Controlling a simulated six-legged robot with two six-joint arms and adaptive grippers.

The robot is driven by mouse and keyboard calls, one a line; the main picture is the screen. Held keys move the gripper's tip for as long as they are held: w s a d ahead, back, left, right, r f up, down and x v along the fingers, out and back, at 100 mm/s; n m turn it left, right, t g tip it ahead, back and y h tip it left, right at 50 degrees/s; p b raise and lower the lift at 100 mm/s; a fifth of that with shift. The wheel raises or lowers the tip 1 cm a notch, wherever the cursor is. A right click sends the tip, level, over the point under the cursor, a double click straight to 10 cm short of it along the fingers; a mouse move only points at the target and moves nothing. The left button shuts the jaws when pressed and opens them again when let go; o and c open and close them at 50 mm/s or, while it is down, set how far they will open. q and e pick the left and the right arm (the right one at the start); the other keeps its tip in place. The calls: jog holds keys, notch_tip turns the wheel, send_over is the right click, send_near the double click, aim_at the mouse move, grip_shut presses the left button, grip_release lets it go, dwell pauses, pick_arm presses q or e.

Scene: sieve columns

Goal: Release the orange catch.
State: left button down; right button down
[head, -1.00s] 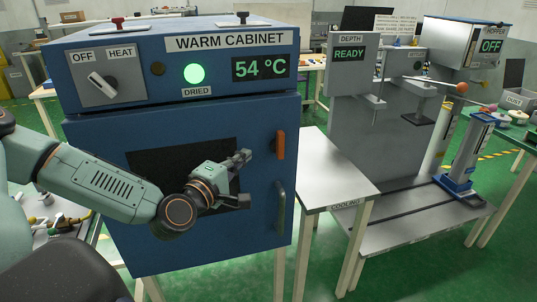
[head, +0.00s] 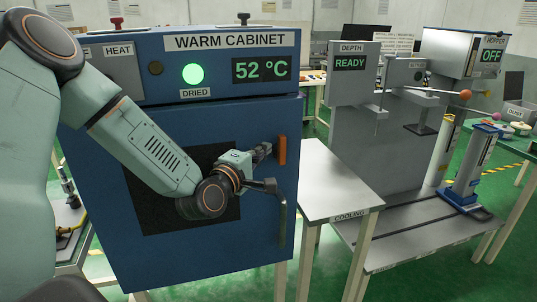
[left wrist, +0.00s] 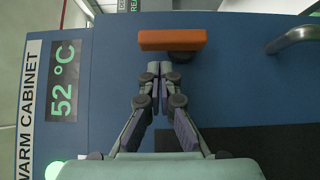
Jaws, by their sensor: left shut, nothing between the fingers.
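The orange catch (head: 281,150) stands upright on the right edge of the blue warm cabinet's door (head: 215,110). It also shows at the top of the left wrist view (left wrist: 172,40), lying across the picture on a dark round mount. My left gripper (head: 266,150) is shut and empty, just left of the catch in the head view. In the left wrist view its closed fingertips (left wrist: 160,68) point at the catch near its mount. I cannot tell for sure whether they touch it. My right gripper is not in view.
A door handle (head: 282,222) is below the catch and also shows in the left wrist view (left wrist: 296,37). The cabinet's display (head: 262,68) reads 52 °C, beside a green DRIED lamp (head: 193,75). A cooling table (head: 335,190) stands close on the right.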

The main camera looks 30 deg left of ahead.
pick_arm(q)
jog(key=shift+w+d+r, duration=0.15)
jog(key=shift+w+d, duration=0.15)
jog(key=shift+d, duration=0.2)
jog(key=shift+w+d, duration=0.15)
jog(key=shift+w, duration=0.25)
jog(key=shift+s, duration=0.2)
